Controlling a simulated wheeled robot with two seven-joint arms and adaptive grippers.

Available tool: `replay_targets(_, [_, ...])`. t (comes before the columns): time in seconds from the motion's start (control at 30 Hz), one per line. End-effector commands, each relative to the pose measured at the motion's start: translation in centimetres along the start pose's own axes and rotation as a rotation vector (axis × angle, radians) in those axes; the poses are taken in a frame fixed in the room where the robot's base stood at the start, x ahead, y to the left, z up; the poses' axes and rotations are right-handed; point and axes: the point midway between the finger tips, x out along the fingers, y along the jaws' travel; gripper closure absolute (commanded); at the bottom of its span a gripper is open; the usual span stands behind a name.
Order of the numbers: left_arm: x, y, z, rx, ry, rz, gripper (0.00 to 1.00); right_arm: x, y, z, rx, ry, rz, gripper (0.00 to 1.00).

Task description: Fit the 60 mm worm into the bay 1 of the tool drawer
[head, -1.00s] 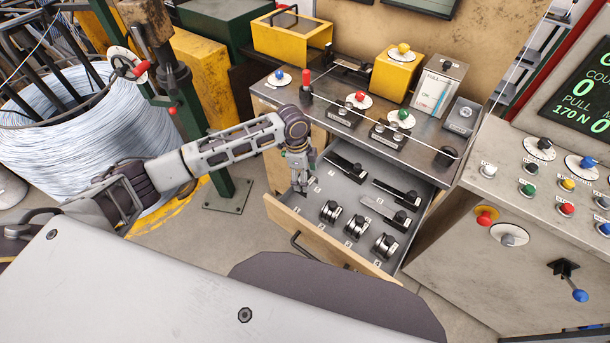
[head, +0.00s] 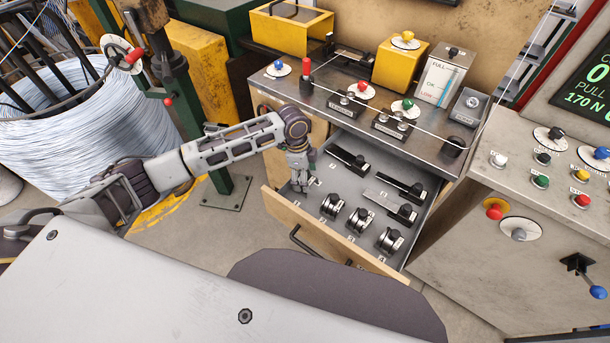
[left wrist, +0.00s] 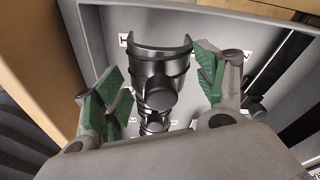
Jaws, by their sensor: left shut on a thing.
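The tool drawer (head: 325,238) is pulled open below the metal bench, with numbered bays inside. My left gripper (head: 300,187) points down into its near left part, at the end of a row of round pieces. In the left wrist view, the left gripper (left wrist: 172,90) has its green pads either side of a dark, ribbed piece, taken as the 60 mm worm (left wrist: 160,70), with a half-ring at its top. It is shut on this piece. Whether the worm touches the drawer floor cannot be told. My right gripper is not in view.
Several round pieces (head: 360,221) fill the front row of bays, and black bars with knobs (head: 348,160) lie behind. The bench top (head: 325,95) overhangs the drawer's back. A control panel (head: 480,185) stands to the right, a wire coil (head: 70,135) to the left.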

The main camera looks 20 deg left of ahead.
Motion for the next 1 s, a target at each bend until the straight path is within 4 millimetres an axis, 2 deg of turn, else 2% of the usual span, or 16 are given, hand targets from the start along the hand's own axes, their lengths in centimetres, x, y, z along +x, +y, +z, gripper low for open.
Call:
replay_targets(0.4, [1.8,0.0,0.2,0.000,0.002,0.001,0.65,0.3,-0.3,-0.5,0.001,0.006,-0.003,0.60])
replay_targets(1.0, [2.0,-0.1,0.2,0.000,0.001,-0.001,0.65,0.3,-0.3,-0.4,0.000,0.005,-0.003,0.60])
